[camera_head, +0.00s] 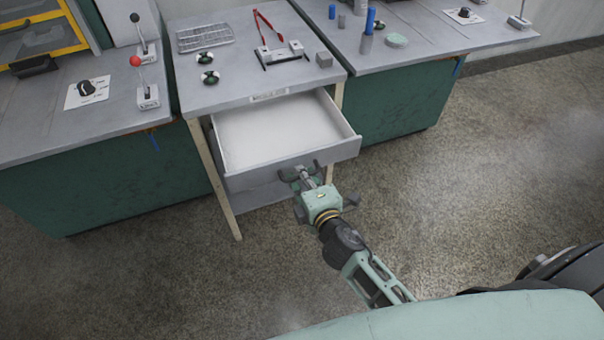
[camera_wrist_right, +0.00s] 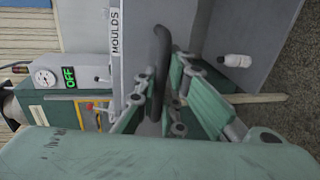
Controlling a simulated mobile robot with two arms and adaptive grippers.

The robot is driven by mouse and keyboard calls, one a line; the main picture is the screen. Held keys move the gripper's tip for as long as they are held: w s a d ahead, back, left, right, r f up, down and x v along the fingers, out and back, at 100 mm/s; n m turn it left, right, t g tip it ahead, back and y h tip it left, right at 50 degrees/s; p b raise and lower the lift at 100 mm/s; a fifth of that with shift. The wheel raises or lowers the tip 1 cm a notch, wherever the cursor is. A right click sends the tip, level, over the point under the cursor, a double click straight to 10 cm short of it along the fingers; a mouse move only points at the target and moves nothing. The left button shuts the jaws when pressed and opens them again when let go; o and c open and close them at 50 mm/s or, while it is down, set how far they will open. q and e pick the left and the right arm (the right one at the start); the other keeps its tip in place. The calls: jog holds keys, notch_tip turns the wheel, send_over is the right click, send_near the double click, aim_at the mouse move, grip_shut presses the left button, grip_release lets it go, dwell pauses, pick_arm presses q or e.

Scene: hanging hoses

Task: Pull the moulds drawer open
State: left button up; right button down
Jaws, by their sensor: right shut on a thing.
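The moulds drawer (camera_head: 292,168) stands out from under the middle table in the head view, and its pale inside looks empty. My right gripper (camera_head: 300,177) is at the middle of its front panel. In the right wrist view the label reads MOULDS, and a dark bar handle (camera_wrist_right: 160,65) runs between the green fingers of my right gripper (camera_wrist_right: 167,100). The fingers are shut on this handle. The inner ends of the fingers partly hide the handle. My left gripper is not in view.
The middle table (camera_head: 215,90) carries a wire rack, red-handled tool and small round parts. Green-sided benches stand on the left (camera_head: 100,185) and right (camera_head: 395,105). A wooden table leg (camera_head: 215,180) is left of the drawer. The floor in front (camera_head: 470,180) is clear.

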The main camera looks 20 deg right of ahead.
jog(key=c, duration=2.1)
grip_release()
jog(key=v, duration=1.2)
jog(key=s+f+m+g, duration=0.3)
jog(key=s+f, duration=0.2)
jog(key=f, duration=0.9)
jog(key=s+f+m+g, duration=0.4)
jog(key=f, duration=1.1)
jog(key=s+d+f+m+g, duration=0.2)
jog(key=s+f+m, duration=0.1)
jog(key=s+f, duration=0.3)
jog(key=s+d+f+m+g, duration=0.2)
jog(key=s+f, duration=0.4)
jog(key=s, duration=0.5)
jog(key=s+d+f+m+g, duration=0.1)
jog(key=s+f+m+g, duration=0.2)
jog(key=s+f, duration=0.3)
jog(key=shift+s+d+m+g+h, duration=0.15)
jog(key=shift+s+d+m, duration=0.1)
jog(key=shift+s, duration=0.4)
jog(key=shift+s+d+m+g+h, duration=0.15)
jog(key=shift+s+m, duration=0.1)
jog(key=shift+s, duration=0.45)
